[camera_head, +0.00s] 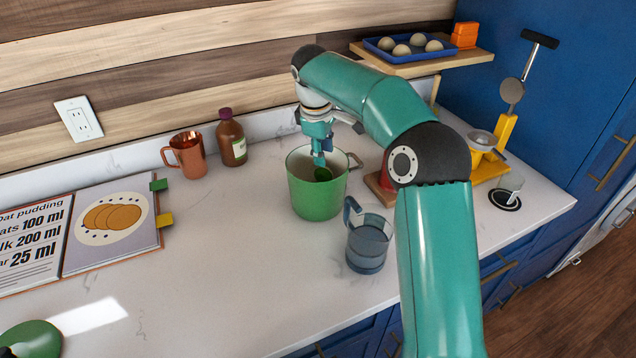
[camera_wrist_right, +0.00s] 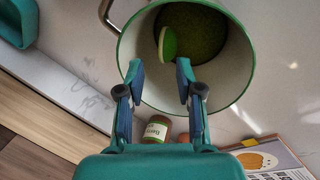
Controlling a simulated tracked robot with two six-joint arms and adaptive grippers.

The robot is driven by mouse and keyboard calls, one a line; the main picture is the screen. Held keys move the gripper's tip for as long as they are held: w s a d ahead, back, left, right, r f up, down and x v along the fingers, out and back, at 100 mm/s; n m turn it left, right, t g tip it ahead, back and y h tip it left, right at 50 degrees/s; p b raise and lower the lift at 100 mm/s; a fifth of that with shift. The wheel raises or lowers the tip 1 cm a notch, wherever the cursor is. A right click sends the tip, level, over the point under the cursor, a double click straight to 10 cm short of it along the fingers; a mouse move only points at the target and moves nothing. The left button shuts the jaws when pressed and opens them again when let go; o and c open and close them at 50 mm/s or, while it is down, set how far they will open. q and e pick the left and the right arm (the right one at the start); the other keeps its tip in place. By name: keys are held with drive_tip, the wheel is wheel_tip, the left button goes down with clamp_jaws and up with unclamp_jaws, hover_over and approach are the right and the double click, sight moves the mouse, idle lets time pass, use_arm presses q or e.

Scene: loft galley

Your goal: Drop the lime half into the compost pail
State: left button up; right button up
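The compost pail (camera_head: 317,203) is a green pail with a pale inside and a side handle, upright on the white counter. It also shows in the right wrist view (camera_wrist_right: 240,62), seen from above. The lime half (camera_wrist_right: 169,44) is inside the pail's opening, tilted, its pale cut face showing. In the head view the lime half (camera_head: 323,174) is a dark green patch inside the rim. My right gripper (camera_wrist_right: 161,82) is open over the pail, its fingers apart with nothing between them. I cannot tell whether the lime half rests on the bottom. My left gripper is not in view.
A blue-grey glass jug (camera_head: 368,248) stands close to the pail's front right. A copper mug (camera_head: 187,155) and a brown bottle (camera_head: 231,140) stand behind left. A shelf (camera_head: 440,62) holds a blue tray. An open cookbook (camera_head: 108,228) lies left; the front middle counter is clear.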

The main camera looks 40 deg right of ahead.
drive_tip(key=shift+o, duration=0.4)
drive_tip(key=v, duration=1.2)
drive_tip(key=shift+f, duration=0.1)
